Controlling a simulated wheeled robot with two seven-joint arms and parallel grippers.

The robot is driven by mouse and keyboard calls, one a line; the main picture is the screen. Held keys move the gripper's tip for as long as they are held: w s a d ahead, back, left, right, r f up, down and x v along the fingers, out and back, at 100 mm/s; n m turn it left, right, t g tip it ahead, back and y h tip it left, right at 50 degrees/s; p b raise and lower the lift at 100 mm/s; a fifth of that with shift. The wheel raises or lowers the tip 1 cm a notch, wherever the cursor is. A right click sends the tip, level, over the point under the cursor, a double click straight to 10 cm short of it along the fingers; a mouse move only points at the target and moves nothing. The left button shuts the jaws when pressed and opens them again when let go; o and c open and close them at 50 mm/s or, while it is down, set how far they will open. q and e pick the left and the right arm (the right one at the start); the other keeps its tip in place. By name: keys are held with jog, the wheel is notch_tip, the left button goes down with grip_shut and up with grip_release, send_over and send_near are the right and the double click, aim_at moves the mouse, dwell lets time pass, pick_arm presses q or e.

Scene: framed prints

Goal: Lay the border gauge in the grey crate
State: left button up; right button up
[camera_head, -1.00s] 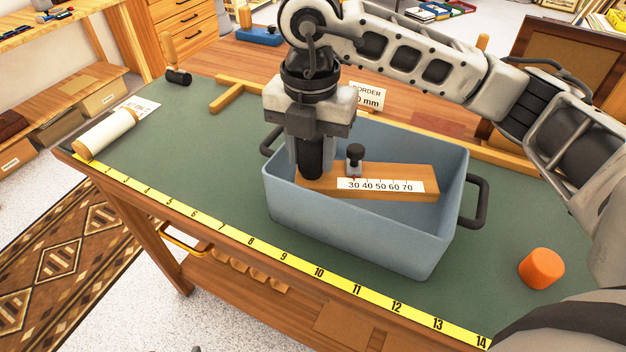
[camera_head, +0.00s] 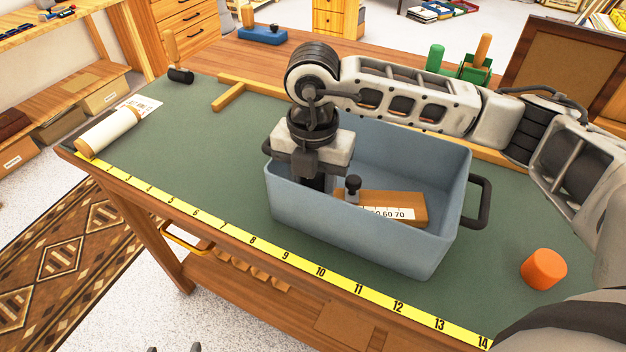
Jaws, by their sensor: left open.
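The border gauge (camera_head: 408,205) is a wooden bar with a white number strip and a dark knob. It is inside the grey crate (camera_head: 350,232), its left part hidden by the near wall and my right gripper. The crate is blue-grey with dark handles and stands on the green bench top. My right gripper (camera_head: 313,184) reaches down into the crate at the gauge's left end; its fingertips are hidden, so I cannot tell its hold. My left gripper (camera_head: 174,349) shows only two separate dark tips at the bottom edge, open, away from the crate.
An orange cylinder (camera_head: 543,269) stands right of the crate. A yellow ruler strip (camera_head: 287,257) runs along the front edge. A pale roll (camera_head: 110,132) lies at the left, with a mallet (camera_head: 179,72) behind. The mat left of the crate is mostly clear.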

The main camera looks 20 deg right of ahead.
jog(key=o, duration=0.3)
notch_tip(320, 180, up, 12)
jog(key=shift+r, duration=0.2)
dwell(0.3)
dwell(0.3)
